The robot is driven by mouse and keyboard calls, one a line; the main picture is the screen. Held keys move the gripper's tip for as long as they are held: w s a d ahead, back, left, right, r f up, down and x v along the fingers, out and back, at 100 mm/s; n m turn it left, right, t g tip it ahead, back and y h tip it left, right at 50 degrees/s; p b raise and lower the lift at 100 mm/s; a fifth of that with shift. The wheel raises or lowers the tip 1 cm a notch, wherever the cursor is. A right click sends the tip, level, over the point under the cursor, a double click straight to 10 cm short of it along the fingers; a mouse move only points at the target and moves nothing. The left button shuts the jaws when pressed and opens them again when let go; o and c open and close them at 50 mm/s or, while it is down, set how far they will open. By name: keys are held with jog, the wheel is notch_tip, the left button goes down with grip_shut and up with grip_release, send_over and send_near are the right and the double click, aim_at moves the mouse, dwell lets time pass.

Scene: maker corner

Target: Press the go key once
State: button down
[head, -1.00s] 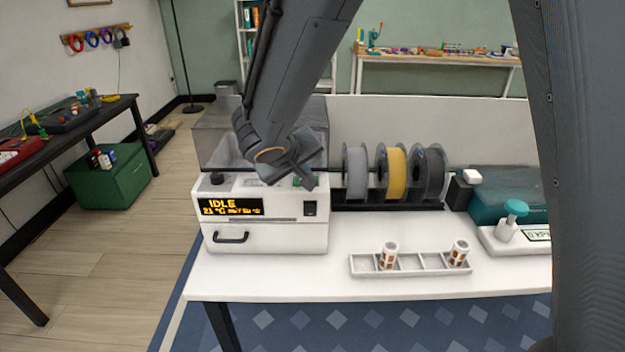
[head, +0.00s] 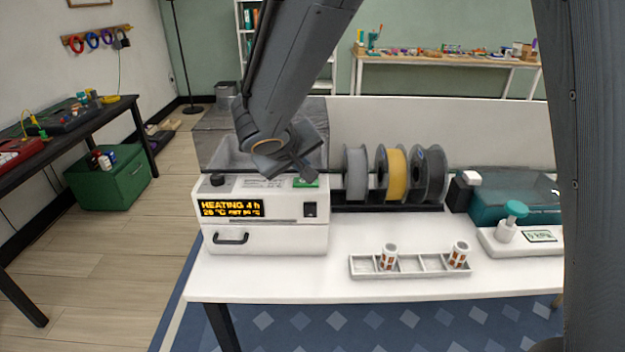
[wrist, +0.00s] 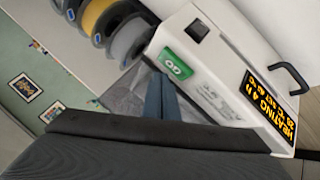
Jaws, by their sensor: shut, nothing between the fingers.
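The white dryer box (head: 265,237) stands at the left end of the white table. Its display (head: 231,207) reads HEATING 4 h in orange, with 26 °C below. My gripper (head: 308,174) is shut and empty, just above the box top near the key.
Filament spools (head: 397,172) stand in a row right of the box. A white tray (head: 410,264) with two small containers lies at the table's front. A teal-knobbed device (head: 515,220) is at the right. The table between is clear.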

aim_at(304, 184)
notch_tip(304, 184, up, 5)
jog(key=shift+r+p, duration=0.1)
jog(key=shift+p, duration=0.9)
jog(key=s+d+f+m+g+y, duration=0.1)
jog(key=s+d+f+m+g, duration=0.1)
jog(key=s+d+f, duration=0.4)
jog(key=s+d+f+m+g+y, duration=0.2)
jog(key=s+d+f+g, duration=0.3)
jog(key=s+d, duration=0.8)
jog(key=shift+s+f+m+g, duration=0.3)
jog(key=shift+s+f+m, duration=0.15)
jog(key=shift+s, duration=0.8)
